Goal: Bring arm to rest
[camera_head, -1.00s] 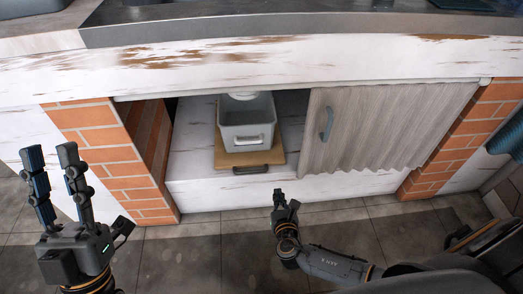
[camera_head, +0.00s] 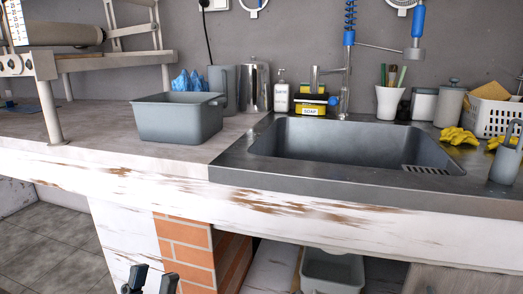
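My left gripper (camera_head: 150,283) shows only by its two dark fingertips at the bottom edge, left of centre. The fingertips stand apart with nothing between them, so it is open. It is below the counter front and in front of or near the brick pillar (camera_head: 186,244). The rest of my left arm is cut off by the frame. My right gripper and arm are out of view.
The worktop's worn white front edge (camera_head: 290,215) runs above the gripper. A grey tub (camera_head: 178,117) stands on the worktop, left of the sink (camera_head: 345,145). A grey bin (camera_head: 332,268) sits in the opening below. Tiled floor (camera_head: 60,245) is clear at left.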

